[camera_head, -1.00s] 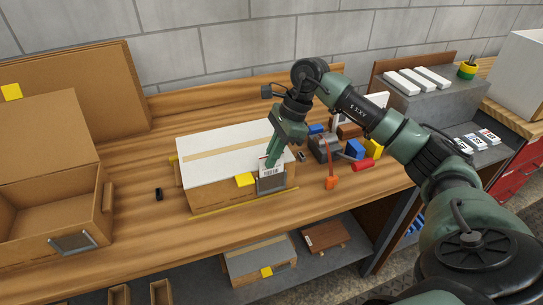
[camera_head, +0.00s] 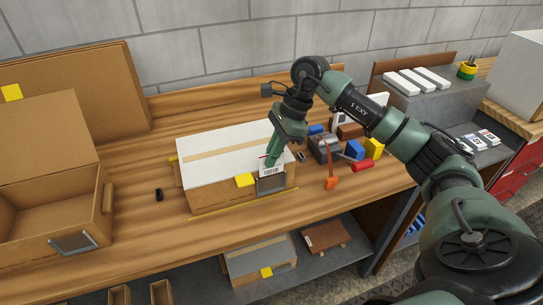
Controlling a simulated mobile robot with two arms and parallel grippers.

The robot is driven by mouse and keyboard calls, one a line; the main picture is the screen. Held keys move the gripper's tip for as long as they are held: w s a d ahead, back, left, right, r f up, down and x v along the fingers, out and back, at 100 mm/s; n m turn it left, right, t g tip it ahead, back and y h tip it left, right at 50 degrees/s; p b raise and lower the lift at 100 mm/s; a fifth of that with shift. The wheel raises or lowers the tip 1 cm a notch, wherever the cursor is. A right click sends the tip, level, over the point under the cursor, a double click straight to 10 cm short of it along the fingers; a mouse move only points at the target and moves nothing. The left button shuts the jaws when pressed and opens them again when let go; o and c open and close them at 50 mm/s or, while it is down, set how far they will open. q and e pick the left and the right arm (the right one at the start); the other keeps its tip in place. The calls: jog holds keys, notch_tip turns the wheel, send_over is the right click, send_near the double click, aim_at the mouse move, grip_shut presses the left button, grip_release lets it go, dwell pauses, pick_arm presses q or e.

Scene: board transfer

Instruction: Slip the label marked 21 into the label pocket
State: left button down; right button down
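My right gripper (camera_head: 271,156) is shut on a small white label (camera_head: 270,168) with dark print, too small for me to read its number. It holds the label upright at the front of a closed box with a white top (camera_head: 215,157). A grey-framed label pocket (camera_head: 271,184) is on the front face of that box, near its right end. The label is right at the pocket's upper edge; I cannot tell whether its lower edge is inside. My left gripper is not in view.
An open cardboard box (camera_head: 55,205) stands at the left. A yellow note (camera_head: 244,180) is beside the pocket. Tools and coloured blocks (camera_head: 355,149) lie to the right. More labels (camera_head: 488,138) lie on a grey surface at far right.

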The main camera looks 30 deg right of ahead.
jog(key=shift+f+b, duration=0.55)
jog(key=shift+f, duration=0.05)
dwell(0.8)
jog(key=shift+w+r+p, duration=0.1)
jog(key=shift+r+p, duration=0.3)
jog(key=shift+r, duration=0.35)
jog(key=shift+f+b, duration=0.6)
jog(key=shift+f, duration=0.1)
dwell(0.7)
jog(key=c, duration=1.6)
grip_release()
jog(key=shift+d, duration=0.1)
jog(key=b+v, duration=0.1)
jog(key=v, duration=0.6)
jog(key=shift+d+r+b, duration=0.15)
jog(key=shift+r+b, duration=0.2)
